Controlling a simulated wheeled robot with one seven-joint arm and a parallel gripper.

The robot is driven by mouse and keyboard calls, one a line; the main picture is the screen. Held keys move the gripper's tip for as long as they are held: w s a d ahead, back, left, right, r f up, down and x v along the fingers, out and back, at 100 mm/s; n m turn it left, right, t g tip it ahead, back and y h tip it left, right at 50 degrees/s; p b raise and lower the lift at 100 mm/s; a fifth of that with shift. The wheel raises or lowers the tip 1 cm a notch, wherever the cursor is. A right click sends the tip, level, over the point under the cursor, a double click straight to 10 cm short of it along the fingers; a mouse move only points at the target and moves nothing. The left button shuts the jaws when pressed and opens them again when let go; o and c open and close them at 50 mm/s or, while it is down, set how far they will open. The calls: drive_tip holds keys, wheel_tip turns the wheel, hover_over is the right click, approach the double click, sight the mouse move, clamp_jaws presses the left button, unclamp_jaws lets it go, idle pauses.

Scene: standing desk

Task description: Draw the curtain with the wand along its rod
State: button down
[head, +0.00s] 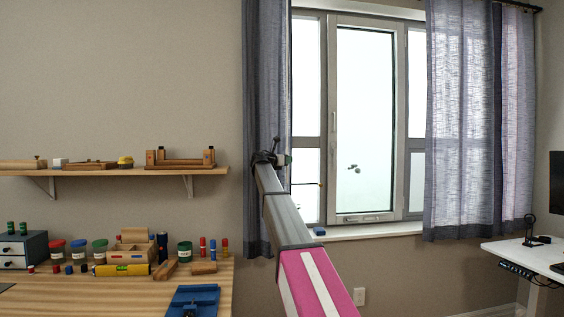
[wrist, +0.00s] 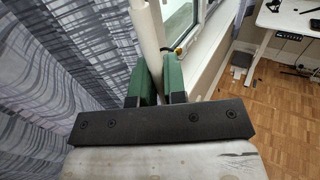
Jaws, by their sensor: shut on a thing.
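The left curtain (head: 262,60) hangs as a narrow grey bunch at the window's left side. Its striped cloth (wrist: 50,70) fills the left of the wrist view. The right curtain (head: 465,120) hangs spread over the window's right part. My gripper (wrist: 158,78) has green fingers shut on a pale upright wand (wrist: 149,28), beside the left curtain. In the head view my gripper (head: 284,159) is small, in front of the left curtain's edge, and the wand is hard to make out there. The curtain rod (head: 525,5) shows only at the top right; the rest is out of view.
The window (head: 365,120) is bare between the curtains, with a small blue object (head: 319,231) on its sill (head: 375,231). A shelf (head: 110,172) and a cluttered wooden desk (head: 90,292) stand left. A white standing desk (head: 530,256) is at the right.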

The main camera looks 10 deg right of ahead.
drive_tip(key=s+d, duration=0.1)
drive_tip(key=d, duration=2.5)
drive_tip(key=s+d, duration=0.2)
drive_tip(key=d, duration=2.5)
drive_tip(key=s+d, duration=0.2)
drive_tip(key=d, duration=2.4)
drive_tip(key=shift+s+d, duration=0.1)
drive_tip(key=shift+d, duration=0.05)
drive_tip(key=c, duration=1.2)
unclamp_jaws()
drive_tip(key=shift+d, duration=0.15)
approach(431, 158)
drive_tip(key=v, duration=0.4)
drive_tip(key=shift+s, duration=0.2)
drive_tip(key=shift+a, duration=0.25)
